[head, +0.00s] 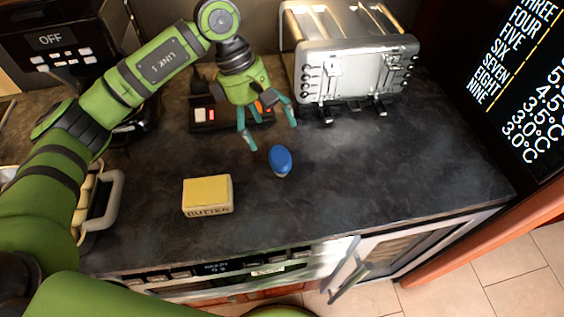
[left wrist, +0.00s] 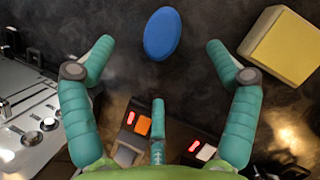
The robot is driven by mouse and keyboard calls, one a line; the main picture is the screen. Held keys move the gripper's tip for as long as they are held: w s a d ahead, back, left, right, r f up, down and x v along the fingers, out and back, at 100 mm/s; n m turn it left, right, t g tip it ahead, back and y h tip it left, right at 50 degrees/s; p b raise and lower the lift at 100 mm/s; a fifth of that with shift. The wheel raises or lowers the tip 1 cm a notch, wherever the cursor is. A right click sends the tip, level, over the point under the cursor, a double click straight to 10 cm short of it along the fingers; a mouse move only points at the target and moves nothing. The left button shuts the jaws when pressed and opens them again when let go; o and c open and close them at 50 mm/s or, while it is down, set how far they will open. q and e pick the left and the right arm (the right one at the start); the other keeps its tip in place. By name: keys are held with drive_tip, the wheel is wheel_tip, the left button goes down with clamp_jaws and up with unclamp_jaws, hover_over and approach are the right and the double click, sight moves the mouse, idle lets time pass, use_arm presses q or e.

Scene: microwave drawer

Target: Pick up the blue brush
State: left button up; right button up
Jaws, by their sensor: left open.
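The blue brush (head: 280,158) is a small blue oval with a pale underside, standing on the dark countertop. In the left wrist view the brush (left wrist: 162,34) is a plain blue oval near the top, framed between the fingers with a gap on both sides. My left gripper (head: 268,134) points down over the counter, behind the brush and slightly to its left. Its teal fingers are spread and empty, apart from the brush. My right gripper is not in view.
A yellow butter block (head: 207,194) lies front left of the brush. A silver toaster (head: 350,68) stands at the back right. A dark device with coloured buttons (head: 205,114) lies behind the gripper. A handled container (head: 100,197) is at left. The counter right of the brush is clear.

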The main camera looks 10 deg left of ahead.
sight(277, 154)
use_arm(q)
drive_tip(key=f, duration=0.2)
drive_tip(key=shift+s+d+f+b, duration=0.15)
drive_tip(key=shift+s+f+b, duration=0.1)
drive_tip(key=shift+f+b, duration=0.1)
drive_tip(key=shift+d+f+p, duration=0.15)
drive_tip(key=shift+f+p, duration=0.15)
drive_tip(key=shift+f, duration=0.05)
drive_tip(key=p+x, duration=0.2)
drive_tip(key=x, duration=0.1)
drive_tip(key=shift+p, duration=0.35)
drive_tip(key=shift+x, duration=1.1)
drive_tip(key=shift+w+d+f, duration=0.1)
drive_tip(key=shift+f, duration=0.1)
drive_tip(key=c, duration=1.3)
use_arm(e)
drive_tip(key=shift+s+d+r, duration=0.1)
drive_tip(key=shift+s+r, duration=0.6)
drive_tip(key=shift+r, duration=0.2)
